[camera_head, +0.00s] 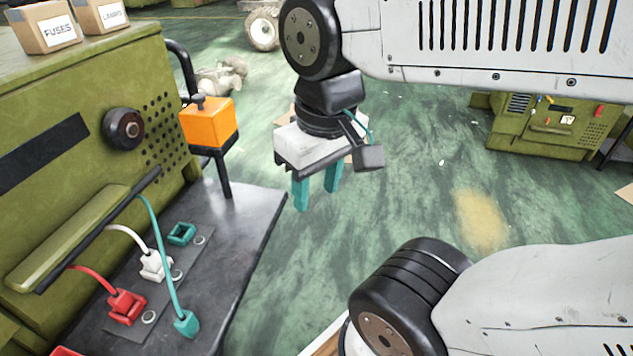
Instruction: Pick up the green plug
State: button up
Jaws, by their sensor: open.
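The green plug (186,324) lies near the front of the dark metal shelf (235,260), on the end of a teal cable that comes from the green machine. A green socket (181,234) sits farther back on the shelf, with nothing in it. My gripper (317,194) hangs above the floor, right of the shelf and farther back than the plug. Its two teal fingers point down, apart and empty. It is well away from the plug and touches nothing.
A white plug (153,265) and a red plug (126,305) sit at their sockets left of the green one. An orange box (208,122) on a post stands behind the shelf. The green machine (70,130) bounds the left, with a fuses box (46,26) on top.

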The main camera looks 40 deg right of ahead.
aim_at(188, 326)
jog(key=z, duration=1.35)
jog(key=k, duration=1.2)
jog(key=u, duration=1.25)
